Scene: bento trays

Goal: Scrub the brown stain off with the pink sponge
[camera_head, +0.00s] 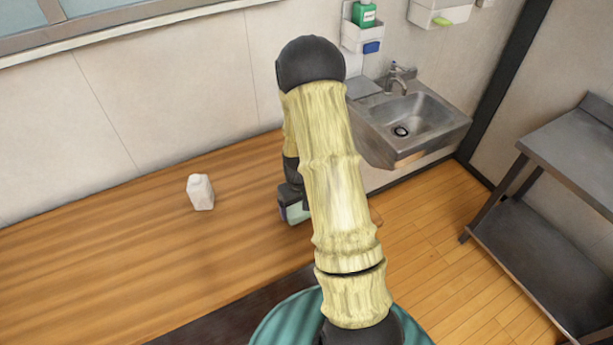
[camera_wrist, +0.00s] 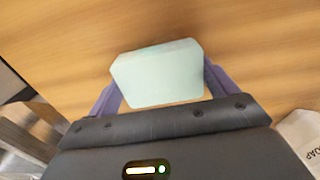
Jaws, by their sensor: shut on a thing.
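My gripper (camera_head: 290,212) is low over the right end of the wooden table (camera_head: 120,255), partly hidden behind my arm. Its purple fingers are shut on a pale mint-green block (camera_wrist: 160,74), which looks like a sponge but is not pink. The block also shows as a small pale patch in the head view (camera_head: 298,214). I cannot tell whether it touches the table. I see no pink sponge and no clear brown stain in either view; my arm hides part of the table.
A steel sink (camera_head: 415,120) is at the back right, a metal shelf (camera_head: 560,150) at the far right. The table's left part is clear.

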